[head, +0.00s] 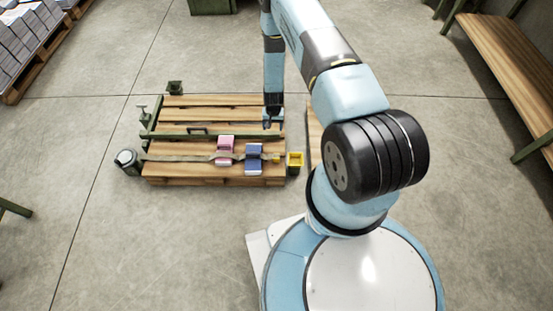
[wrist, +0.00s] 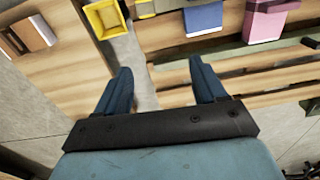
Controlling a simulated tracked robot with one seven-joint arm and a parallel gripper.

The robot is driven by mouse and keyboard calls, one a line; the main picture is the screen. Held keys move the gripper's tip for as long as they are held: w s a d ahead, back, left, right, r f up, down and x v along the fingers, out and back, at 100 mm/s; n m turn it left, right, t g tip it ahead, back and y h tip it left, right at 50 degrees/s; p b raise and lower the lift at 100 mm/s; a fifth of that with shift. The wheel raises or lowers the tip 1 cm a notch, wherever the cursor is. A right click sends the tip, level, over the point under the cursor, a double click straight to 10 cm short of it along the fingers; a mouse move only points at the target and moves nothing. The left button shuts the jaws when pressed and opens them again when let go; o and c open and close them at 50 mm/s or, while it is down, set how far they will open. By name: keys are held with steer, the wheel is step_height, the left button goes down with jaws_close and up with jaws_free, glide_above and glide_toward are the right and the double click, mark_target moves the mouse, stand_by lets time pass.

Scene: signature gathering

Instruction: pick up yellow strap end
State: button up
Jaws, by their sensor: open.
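A drab strap (head: 185,157) runs across the wooden pallet (head: 165,181), over a pink block (head: 225,143) and a blue block (head: 253,166). Its small yellow end (head: 277,159) lies near the pallet's right edge, just left of a yellow square holder (head: 295,160). In the wrist view the yellow strap end (wrist: 145,8) is at the top edge, partly cut off, between the yellow holder (wrist: 106,19) and the blue block (wrist: 203,18). My gripper (wrist: 159,70) is open and empty. In the head view my gripper (head: 272,120) is over the pallet's right part, behind the strap end.
A green bar (head: 175,136) with a dark handle lies across the pallet behind the strap. A round dark canister (head: 127,160) stands at the pallet's left end. A wooden bench (head: 510,62) is at the right. The floor left of the pallet is mostly clear.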

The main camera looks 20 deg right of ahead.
glide_above(276, 156)
step_height(276, 156, down, 8)
step_height(276, 156, down, 8)
steer(key=shift+s+d+r, duration=0.1)
steer(key=shift+s+r, duration=0.05)
steer(key=shift+w+f, duration=0.2)
steer(key=shift+f, duration=2.7)
steer(key=c, duration=1.1)
